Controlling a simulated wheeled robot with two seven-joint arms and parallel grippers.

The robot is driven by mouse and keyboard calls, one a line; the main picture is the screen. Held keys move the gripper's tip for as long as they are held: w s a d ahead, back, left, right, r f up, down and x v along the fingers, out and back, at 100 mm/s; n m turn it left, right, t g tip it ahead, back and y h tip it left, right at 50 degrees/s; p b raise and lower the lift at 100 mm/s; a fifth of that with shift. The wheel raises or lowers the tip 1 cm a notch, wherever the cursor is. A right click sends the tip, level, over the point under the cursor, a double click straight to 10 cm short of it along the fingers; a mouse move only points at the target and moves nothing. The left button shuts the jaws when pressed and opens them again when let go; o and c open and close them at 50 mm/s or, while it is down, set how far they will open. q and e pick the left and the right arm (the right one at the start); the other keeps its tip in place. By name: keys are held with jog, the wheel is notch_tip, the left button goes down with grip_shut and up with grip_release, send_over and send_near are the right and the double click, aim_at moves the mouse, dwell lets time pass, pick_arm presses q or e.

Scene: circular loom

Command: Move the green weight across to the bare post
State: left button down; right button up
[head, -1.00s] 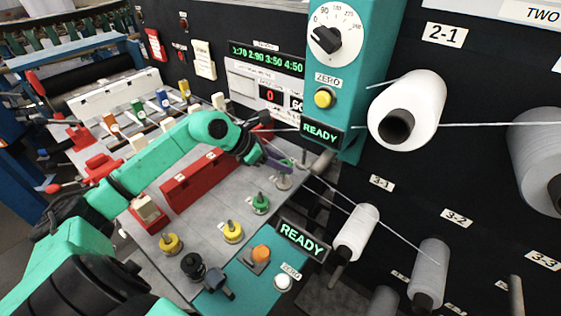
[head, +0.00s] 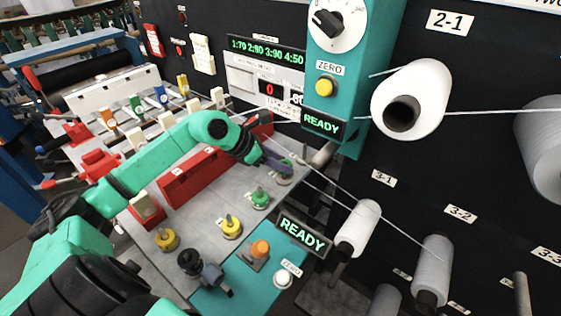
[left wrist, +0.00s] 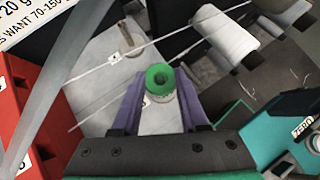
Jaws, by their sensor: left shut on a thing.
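My left gripper (head: 280,165), with purple fingers, is low over the far end of the grey worktop. In the left wrist view, a green weight (left wrist: 160,80) with a hole in its top and a pale lower part sits between the fingers, and they are shut on it. In the head view the fingers hide it. A bare post (left wrist: 128,38) on a round base stands a little beyond the fingertips in the left wrist view. Another green weight (head: 260,198) shows on the worktop in the head view, nearer than the gripper. My right gripper is not in view.
Two yellow weights (head: 231,227) stand nearer on the worktop (head: 205,210). A long red box (head: 195,178) lies left. A teal panel with buttons (head: 259,250) is in front. Threads and white spools (head: 358,228) are close on the right.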

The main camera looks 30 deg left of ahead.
pick_arm(q)
jog(key=shift+f, duration=0.4)
jog(key=shift+c, duration=1.8)
grip_release()
jog(key=shift+r, duration=0.1)
jog(key=shift+s+a+r+b, duration=0.25)
jog(key=shift+s+a+b, duration=0.1)
jog(key=shift+b, duration=0.1)
jog(key=b+v, duration=0.4)
jog(key=v, duration=0.9)
jog(key=shift+s+r, duration=0.15)
jog(key=shift+r, duration=0.2)
